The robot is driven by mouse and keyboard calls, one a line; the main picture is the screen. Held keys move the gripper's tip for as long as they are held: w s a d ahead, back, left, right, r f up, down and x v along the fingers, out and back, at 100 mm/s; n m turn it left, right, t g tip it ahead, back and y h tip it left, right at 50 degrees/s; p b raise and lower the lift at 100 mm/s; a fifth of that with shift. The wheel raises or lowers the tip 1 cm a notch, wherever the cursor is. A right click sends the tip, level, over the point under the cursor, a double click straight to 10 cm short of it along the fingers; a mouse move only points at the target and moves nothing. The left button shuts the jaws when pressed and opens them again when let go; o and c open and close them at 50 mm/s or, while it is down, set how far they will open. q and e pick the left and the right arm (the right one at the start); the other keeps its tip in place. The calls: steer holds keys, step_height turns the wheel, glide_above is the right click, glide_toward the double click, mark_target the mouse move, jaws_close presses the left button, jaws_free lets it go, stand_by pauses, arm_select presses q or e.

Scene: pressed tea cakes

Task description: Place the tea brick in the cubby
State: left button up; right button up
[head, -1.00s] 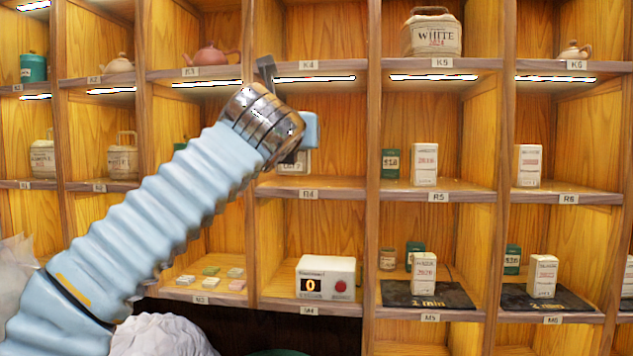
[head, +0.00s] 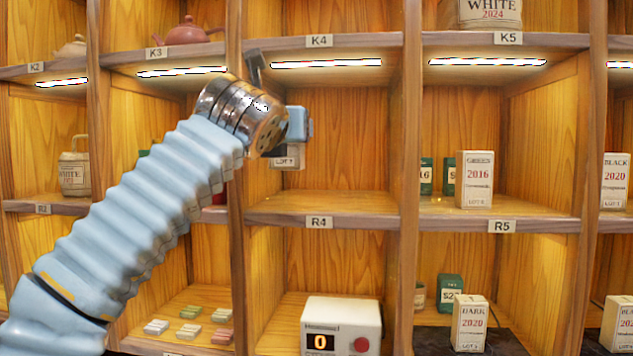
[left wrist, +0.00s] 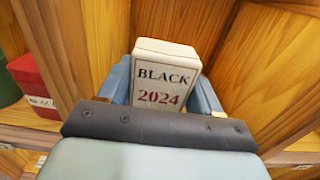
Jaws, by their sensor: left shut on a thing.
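The tea brick (left wrist: 166,78) is a pale block labelled BLACK 2024 in the left wrist view. My left gripper (left wrist: 163,88) is shut on it, with a blue finger on each side. In the head view my left arm reaches in from the left, and its gripper (head: 298,124) is at the mouth of the cubby above the R4 label (head: 319,222). Only the lower edge of the brick (head: 288,162) shows there, with the rest hidden behind the gripper. The R4 cubby floor (head: 350,204) is bare where I see it. My right gripper is out of view.
A wooden divider (head: 408,150) separates R4 from the R5 cubby, which holds a GREEN 2016 box (head: 475,180) and green tins. Below R4 stands a white counter box (head: 342,322) showing 0. A red box (left wrist: 35,85) is left of the brick in the wrist view.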

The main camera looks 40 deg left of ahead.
arm_select(q)
steer(key=p+x, duration=0.6)
steer(key=x, duration=1.2)
step_height(320, 180, down, 7)
steer(key=shift+d+r+b, duration=0.1)
steer(key=shift+r+b, duration=0.1)
steer(key=shift+b, duration=0.55)
steer(key=shift+w+f, duration=0.15)
steer(key=shift+f, duration=0.15)
steer(key=o, duration=1.1)
steer(key=shift+o, duration=0.2)
